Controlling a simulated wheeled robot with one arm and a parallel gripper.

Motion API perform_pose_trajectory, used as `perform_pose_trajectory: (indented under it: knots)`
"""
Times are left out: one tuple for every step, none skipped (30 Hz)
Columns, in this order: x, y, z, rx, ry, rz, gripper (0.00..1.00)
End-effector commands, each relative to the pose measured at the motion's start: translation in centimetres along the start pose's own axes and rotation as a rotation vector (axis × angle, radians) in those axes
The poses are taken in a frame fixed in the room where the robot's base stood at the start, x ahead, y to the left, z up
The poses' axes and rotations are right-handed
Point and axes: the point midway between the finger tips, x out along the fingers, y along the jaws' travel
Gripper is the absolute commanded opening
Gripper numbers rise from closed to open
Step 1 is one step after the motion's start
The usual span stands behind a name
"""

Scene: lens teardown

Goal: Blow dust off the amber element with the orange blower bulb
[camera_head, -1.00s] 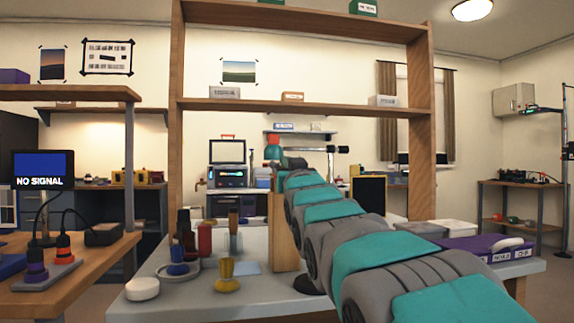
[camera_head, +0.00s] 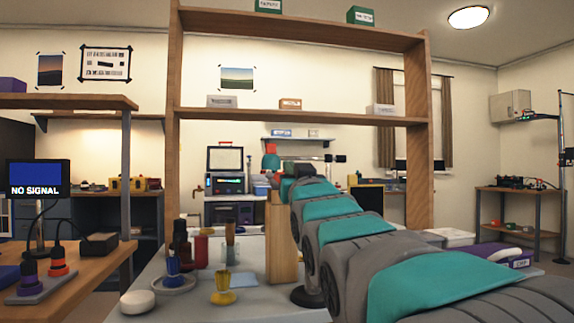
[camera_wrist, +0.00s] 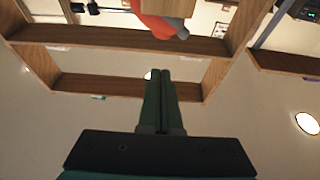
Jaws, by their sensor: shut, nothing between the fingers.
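In the wrist view my gripper (camera_wrist: 162,73) has its two green fingers pressed together, with nothing between them. An orange-red bulb (camera_wrist: 152,18) with a grey tip, apparently the blower bulb, shows beyond the fingers against a wooden piece, apart from them. In the head view an orange-red shape (camera_head: 270,161), probably the same bulb, shows just left of my arm's far end, above a wooden block (camera_head: 283,240). A yellow piece (camera_head: 222,291) stands on the grey table (camera_head: 190,305). I cannot tell whether it is the amber element. My fingers are not clear in the head view.
A tall wooden shelf frame (camera_head: 174,120) spans the table. Red and blue pieces, a dish (camera_head: 173,287) and a white round puck (camera_head: 137,302) crowd the table's left. A purple case (camera_head: 494,254) lies at right. My arm covers the middle and right.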

Motion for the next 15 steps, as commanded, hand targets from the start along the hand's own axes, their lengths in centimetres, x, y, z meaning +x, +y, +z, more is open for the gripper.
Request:
perform_pose_trajectory:
  knots:
    - [-0.8,0.0,-0.1,0.000,0.000,0.000,0.00]
    - [-1.1,0.0,0.0,0.000,0.000,0.000,0.00]
    - [-1.6,0.0,0.0,0.000,-0.001,0.000,0.00]
    - [-1.9,0.0,0.0,0.000,0.000,0.000,0.00]
    - [-2.1,0.0,0.0,0.000,0.000,0.000,0.00]
    - [-2.4,0.0,-0.1,0.000,0.002,0.000,0.00]
    - [-2.6,0.0,-0.1,0.000,0.003,-0.001,0.00]
    - [-2.7,0.0,-0.1,0.000,0.003,-0.001,0.00]
    - [-2.8,0.0,-0.1,0.000,0.003,-0.001,0.00]
    - [-2.9,0.0,-0.1,0.000,0.003,-0.001,0.00]
    - [-2.9,0.0,-0.1,0.000,0.003,-0.001,0.00]
    - [-2.9,0.0,-0.1,0.000,0.003,-0.001,0.00]
    - [-2.9,0.0,-0.1,0.000,0.002,-0.001,0.00]
    - [-2.9,0.0,-0.1,0.000,0.002,-0.001,0.00]
    - [-2.9,0.0,-0.1,0.000,0.002,-0.001,0.00]
